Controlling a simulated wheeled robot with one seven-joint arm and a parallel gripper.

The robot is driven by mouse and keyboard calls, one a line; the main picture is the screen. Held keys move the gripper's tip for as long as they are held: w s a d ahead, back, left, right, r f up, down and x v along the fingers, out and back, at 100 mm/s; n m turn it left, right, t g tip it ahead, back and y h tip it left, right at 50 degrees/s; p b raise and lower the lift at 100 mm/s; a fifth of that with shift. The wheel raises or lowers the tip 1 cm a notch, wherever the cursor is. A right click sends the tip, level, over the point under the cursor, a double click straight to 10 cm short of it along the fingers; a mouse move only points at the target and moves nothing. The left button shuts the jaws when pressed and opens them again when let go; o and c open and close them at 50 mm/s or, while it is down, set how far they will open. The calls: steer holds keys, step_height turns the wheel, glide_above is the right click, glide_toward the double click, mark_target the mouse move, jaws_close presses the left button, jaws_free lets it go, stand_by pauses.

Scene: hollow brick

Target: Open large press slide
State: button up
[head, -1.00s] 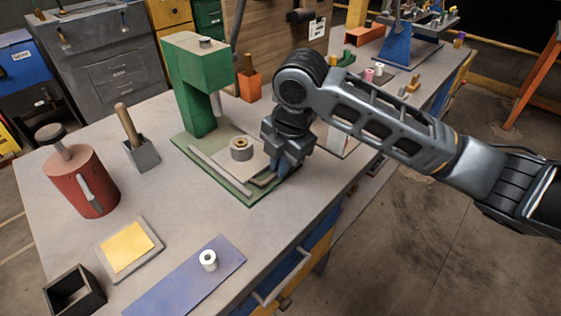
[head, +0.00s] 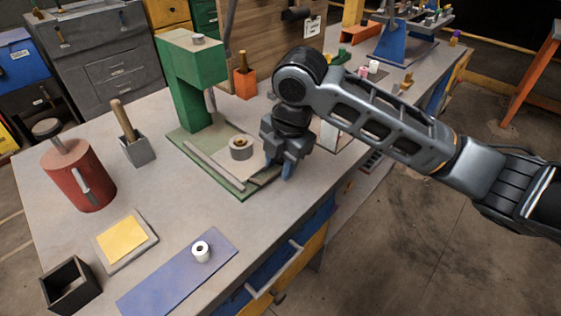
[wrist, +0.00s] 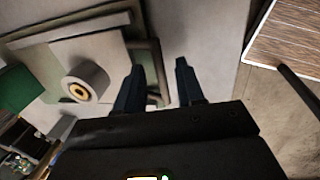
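The large press (head: 190,75) is green and stands on a green base plate on the bench. Its slide (head: 222,154) is a pale flat plate carrying a grey ring with a brass-coloured centre (head: 240,147). The slide also shows in the wrist view (wrist: 108,55), at the left. My gripper (head: 287,170) points down at the slide's right front side.
A red canister (head: 78,178), a grey block holding a wooden handle (head: 138,150), a yellow pad (head: 122,240), a black open box (head: 70,286) and a blue mat (head: 160,282) with a white spool stand on the bench. The bench's edge lies just right of my gripper.

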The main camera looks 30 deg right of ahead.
step_height(320, 180, up, 8)
steer(key=s, duration=0.1)
steer(key=shift+s+d+f, duration=0.2)
steer(key=shift+d+f, duration=0.05)
steer(key=shift+a, duration=0.1)
stand_by(0.3)
